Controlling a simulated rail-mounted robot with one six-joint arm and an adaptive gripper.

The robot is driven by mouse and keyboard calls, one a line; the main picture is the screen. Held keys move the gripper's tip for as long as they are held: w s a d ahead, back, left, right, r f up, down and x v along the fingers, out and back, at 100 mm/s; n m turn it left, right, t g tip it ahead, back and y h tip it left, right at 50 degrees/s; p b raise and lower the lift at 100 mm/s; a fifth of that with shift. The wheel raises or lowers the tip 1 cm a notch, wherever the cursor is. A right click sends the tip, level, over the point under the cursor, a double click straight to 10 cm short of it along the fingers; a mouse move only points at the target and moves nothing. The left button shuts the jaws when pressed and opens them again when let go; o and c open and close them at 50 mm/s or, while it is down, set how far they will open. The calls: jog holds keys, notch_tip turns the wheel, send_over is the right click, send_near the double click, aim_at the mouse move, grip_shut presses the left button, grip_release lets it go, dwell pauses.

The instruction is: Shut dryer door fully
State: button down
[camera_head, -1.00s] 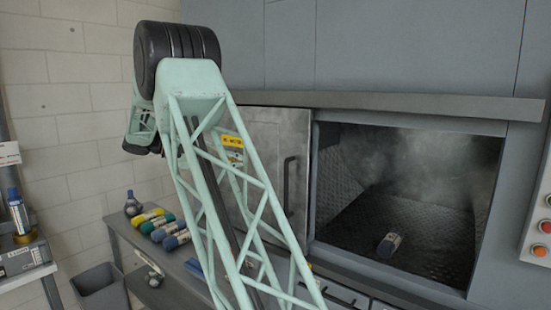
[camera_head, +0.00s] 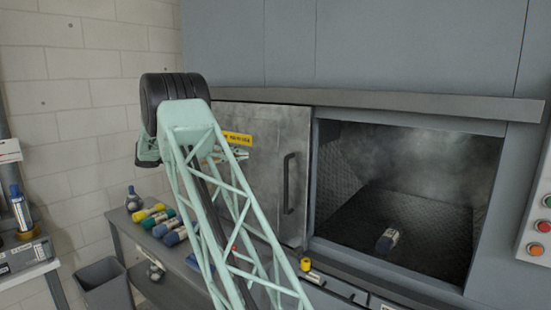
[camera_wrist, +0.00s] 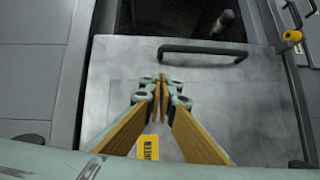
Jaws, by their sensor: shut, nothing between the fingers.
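The dryer door (camera_head: 262,170) is a grey metal panel with a dark bar handle (camera_head: 289,183) near its right edge. It stands left of the dryer opening (camera_head: 400,200), which is uncovered and shows a dark, misty chamber. In the wrist view the door (camera_wrist: 240,110) fills the middle, with its handle (camera_wrist: 205,48) across the top. My gripper (camera_wrist: 161,82) is shut and empty in front of the door face, short of the handle. I cannot tell whether its fingertips touch the panel. In the head view my arm partly hides the door's left side.
A bottle (camera_head: 387,241) lies on the chamber floor. A yellow-capped item (camera_head: 305,265) is below the door's right edge. A control panel (camera_head: 538,225) is at the far right.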

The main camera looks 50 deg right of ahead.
jog(key=shift+s+d, duration=0.1)
jog(key=shift+d, duration=0.05)
jog(key=s+a+x, duration=0.1)
jog(key=s+x, duration=0.1)
jog(key=x, duration=1)
jog(key=shift+s, duration=0.2)
jog(key=shift+f, duration=0.1)
dwell(0.5)
